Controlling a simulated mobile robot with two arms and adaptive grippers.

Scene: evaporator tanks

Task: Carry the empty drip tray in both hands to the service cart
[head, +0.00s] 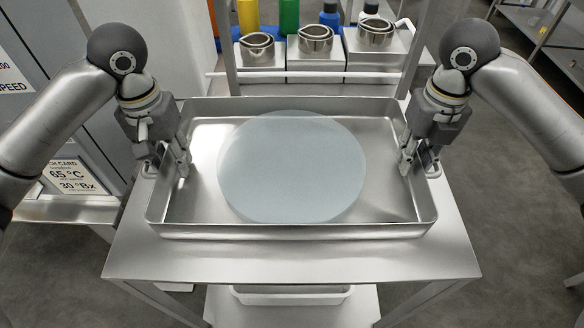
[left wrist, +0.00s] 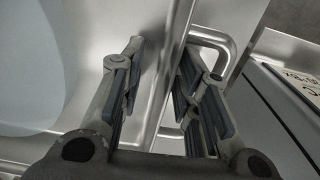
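The drip tray (head: 290,231) is a wide, shallow metal tray with raised walls, level on or just above a steel tabletop (head: 290,262). A pale blue round patch (head: 292,168), like a pool of liquid, covers its middle. My left gripper (head: 170,165) is at the tray's left wall, one finger inside and one outside. In the left wrist view the fingers (left wrist: 160,75) stand apart with the wall between them, beside a bent handle (left wrist: 222,50). My right gripper (head: 419,165) straddles the right wall, its fingers apart. I cannot tell whether the steel table is the service cart.
Several metal cups (head: 316,40) stand on boxes behind the tray, with coloured bottles (head: 289,16) beyond. Upright posts (head: 228,45) flank them. A cabinet with labels (head: 70,178) is at left. A pale container (head: 290,296) sits on the lower shelf. Floor shows at right.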

